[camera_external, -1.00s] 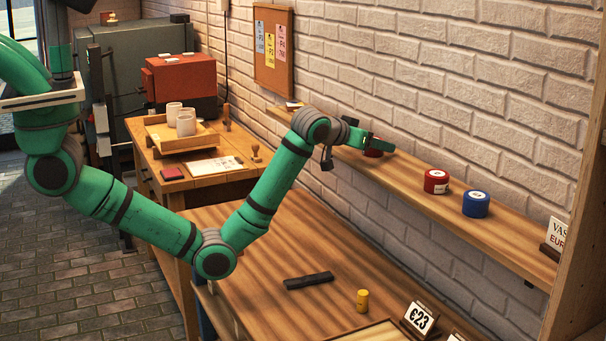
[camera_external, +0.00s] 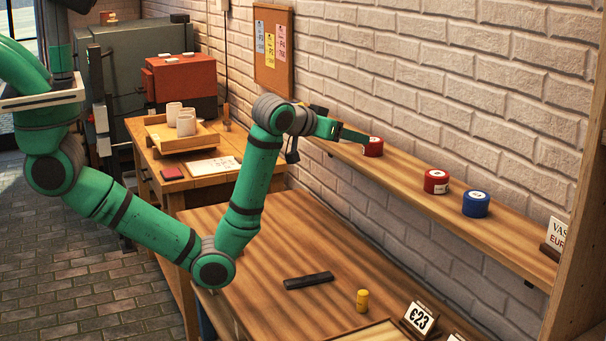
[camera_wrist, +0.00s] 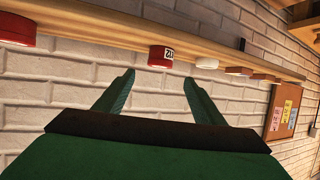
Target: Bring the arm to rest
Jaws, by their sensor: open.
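My gripper (camera_external: 350,133) is at the left part of the wall shelf (camera_external: 410,185) in the external view, close in front of a red pot (camera_external: 373,147). In the wrist view my gripper (camera_wrist: 158,92) has its two fingers spread with nothing between them. A red pot with a white label (camera_wrist: 160,57) shows beyond the fingertips, apart from them. My arm (camera_external: 262,160) reaches up from the left over the worktable (camera_external: 250,230).
A red pot (camera_external: 436,181) and a blue pot (camera_external: 475,204) stand farther right on the shelf. A dark bar (camera_external: 308,280), a yellow cylinder (camera_external: 362,300) and a price sign (camera_external: 419,319) are on the worktable. A tray with cups (camera_external: 182,138) stands on the side table.

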